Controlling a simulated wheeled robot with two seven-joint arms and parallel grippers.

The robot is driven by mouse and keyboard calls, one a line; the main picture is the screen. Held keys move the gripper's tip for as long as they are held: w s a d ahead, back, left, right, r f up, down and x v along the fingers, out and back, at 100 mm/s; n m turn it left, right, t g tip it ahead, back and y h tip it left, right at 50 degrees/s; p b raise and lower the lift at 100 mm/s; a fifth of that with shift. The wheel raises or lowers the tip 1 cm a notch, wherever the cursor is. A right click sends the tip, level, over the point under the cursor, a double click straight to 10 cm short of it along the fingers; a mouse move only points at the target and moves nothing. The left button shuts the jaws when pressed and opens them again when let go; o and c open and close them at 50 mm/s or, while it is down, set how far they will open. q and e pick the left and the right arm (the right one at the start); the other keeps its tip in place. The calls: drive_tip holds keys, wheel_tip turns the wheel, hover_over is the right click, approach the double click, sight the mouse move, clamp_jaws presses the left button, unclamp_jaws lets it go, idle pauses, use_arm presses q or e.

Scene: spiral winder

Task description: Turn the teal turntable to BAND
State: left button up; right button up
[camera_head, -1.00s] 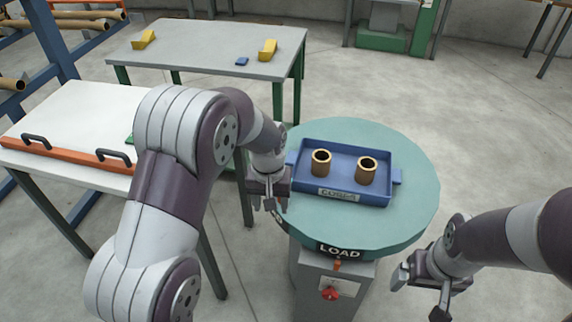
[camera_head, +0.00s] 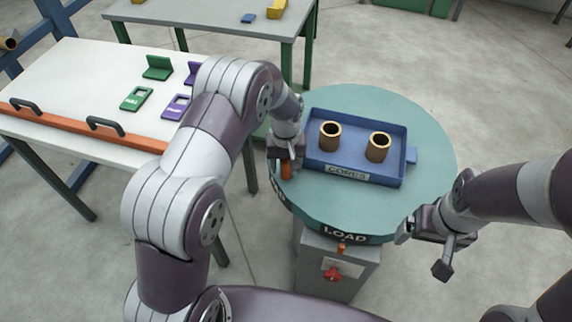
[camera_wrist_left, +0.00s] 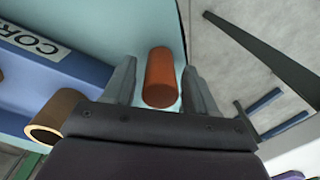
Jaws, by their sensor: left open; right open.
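The teal turntable (camera_head: 400,205) has a LOAD label (camera_head: 345,234) on its front rim, above a small orange pointer (camera_head: 341,249). Part of another label (camera_head: 278,203) shows on the left rim, mostly hidden. An orange upright peg (camera_head: 286,171) stands at the turntable's left edge. My left gripper (camera_head: 285,166) is open at this peg. In the left wrist view the peg (camera_wrist_left: 160,78) is between the two spread fingers, with gaps on both sides. My right gripper (camera_head: 424,250) is open and empty, off the turntable's front right edge.
A blue CORES tray (camera_head: 347,176) with two brown tubes (camera_head: 378,147) rests on the turntable, close to my left gripper. A grey pedestal with a red knob (camera_head: 332,274) stands below. A white table (camera_head: 75,80) is left; a grey table (camera_head: 215,30) is behind.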

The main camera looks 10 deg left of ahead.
use_arm(q)
drive_tip(key=shift+f, duration=0.35)
clamp_jaws()
drive_tip(key=shift+r, duration=0.1)
drive_tip(key=shift+s+d, duration=0.1)
drive_tip(key=shift+d, duration=0.05)
